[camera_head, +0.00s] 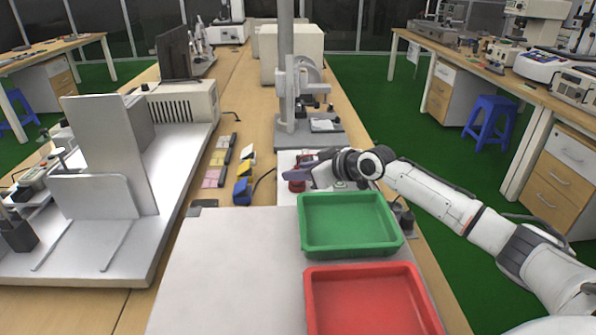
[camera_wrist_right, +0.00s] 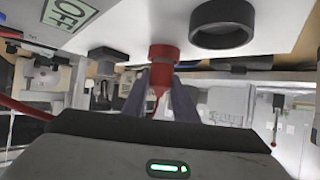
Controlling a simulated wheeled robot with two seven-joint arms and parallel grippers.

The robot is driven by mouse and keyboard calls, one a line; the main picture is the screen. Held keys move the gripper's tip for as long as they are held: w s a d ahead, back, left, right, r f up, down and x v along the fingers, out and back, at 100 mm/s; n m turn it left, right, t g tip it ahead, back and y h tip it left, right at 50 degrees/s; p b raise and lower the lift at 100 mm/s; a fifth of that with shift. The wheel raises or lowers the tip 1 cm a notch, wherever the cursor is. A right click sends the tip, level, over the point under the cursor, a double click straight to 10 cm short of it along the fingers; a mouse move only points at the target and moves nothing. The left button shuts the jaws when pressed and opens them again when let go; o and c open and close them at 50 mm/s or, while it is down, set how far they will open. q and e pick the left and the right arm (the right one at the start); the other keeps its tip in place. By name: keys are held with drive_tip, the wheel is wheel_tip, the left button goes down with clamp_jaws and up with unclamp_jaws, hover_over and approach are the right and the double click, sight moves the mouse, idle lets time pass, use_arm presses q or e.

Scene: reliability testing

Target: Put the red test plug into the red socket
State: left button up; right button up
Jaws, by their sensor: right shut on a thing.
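My right gripper (camera_head: 292,176) reaches in from the right over a white panel behind the green tray. In the right wrist view its two dark fingers (camera_wrist_right: 160,95) are shut on a red piece, the red test plug (camera_wrist_right: 158,92). A wider red cylinder, which looks like the red socket (camera_wrist_right: 164,54), sits on the white panel right at the fingertips, in line with the plug. The plug appears to meet it; how deep it sits is hidden. In the head view the red socket (camera_head: 297,186) shows just below the fingers. My left gripper is out of view.
A black ring-shaped socket (camera_wrist_right: 222,24) sits beside the red one on the panel. A green tray (camera_head: 349,250) and a red tray (camera_head: 312,300) stand in front. Yellow and blue blocks (camera_head: 243,188) lie to the left. A metal stand (camera_head: 287,110) rises behind.

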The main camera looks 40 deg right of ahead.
drive_tip(key=o, duration=0.8)
